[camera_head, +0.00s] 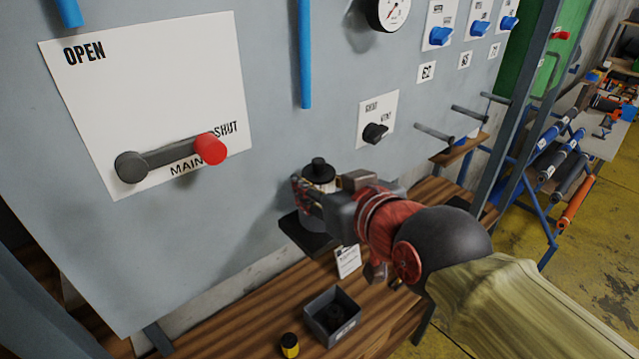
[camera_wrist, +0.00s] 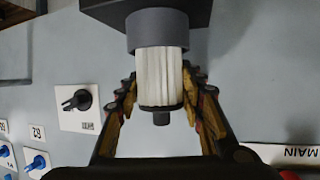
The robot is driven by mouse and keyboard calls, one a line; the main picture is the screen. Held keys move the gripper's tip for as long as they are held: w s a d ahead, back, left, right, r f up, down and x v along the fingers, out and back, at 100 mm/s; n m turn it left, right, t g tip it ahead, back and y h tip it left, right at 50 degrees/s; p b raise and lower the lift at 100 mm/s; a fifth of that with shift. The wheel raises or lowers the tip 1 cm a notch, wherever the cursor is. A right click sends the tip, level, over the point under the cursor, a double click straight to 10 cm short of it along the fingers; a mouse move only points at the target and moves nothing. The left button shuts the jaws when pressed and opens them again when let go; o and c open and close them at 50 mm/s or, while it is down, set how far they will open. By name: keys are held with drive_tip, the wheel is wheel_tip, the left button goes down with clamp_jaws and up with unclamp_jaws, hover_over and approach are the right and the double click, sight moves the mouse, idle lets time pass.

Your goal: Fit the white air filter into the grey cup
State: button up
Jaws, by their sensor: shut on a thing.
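The white pleated air filter (camera_wrist: 160,75) has black end caps and a short knob. My gripper (camera_wrist: 160,92) has one finger on each side of it and is shut on it near the knob end. The filter's black top (camera_head: 319,170) shows above my gripper (camera_head: 318,198) in the head view. The grey cup (camera_wrist: 158,30) sits directly at the filter's far end, in line with it. I cannot tell how far the filter is inside the cup. In the head view the cup (camera_head: 300,232) is largely behind my gripper.
The cup stands on a dark bracket (camera_head: 312,245) on the grey panel. A red-tipped lever (camera_head: 210,148) is to the left, a black knob (camera_head: 375,132) to the right. Below, a wooden bench (camera_head: 250,325) holds a grey bin (camera_head: 318,330) and a yellow-black item (camera_head: 289,345).

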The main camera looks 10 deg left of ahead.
drive_tip(key=shift+f+b, duration=0.3)
drive_tip(key=shift+b, duration=0.05)
drive_tip(key=o, duration=1.2)
drive_tip(key=shift+c, duration=0.2)
drive_tip(key=shift+r, duration=0.15)
drive_tip(key=shift+r+p, duration=0.2)
drive_tip(key=shift+p, duration=0.2)
drive_tip(key=shift+s+d+r, duration=0.1)
drive_tip(key=shift+s+r, duration=0.1)
drive_tip(key=shift+r, duration=0.05)
drive_tip(key=b+v, duration=0.3)
drive_tip(key=v, duration=0.8)
drive_tip(key=s+d+f+m+g+h, duration=0.2)
drive_tip(key=d+f+m+h, duration=0.1)
drive_tip(key=d+f, duration=0.7)
drive_tip(key=s+d+f+m+g+h, duration=0.3)
drive_tip(key=d+f, duration=0.8)
drive_tip(key=f, duration=0.5)
drive_tip(key=shift+s+m+h, duration=0.35)
drive_tip(key=shift+m+h, duration=0.15)
drive_tip(key=shift+h, duration=0.3)
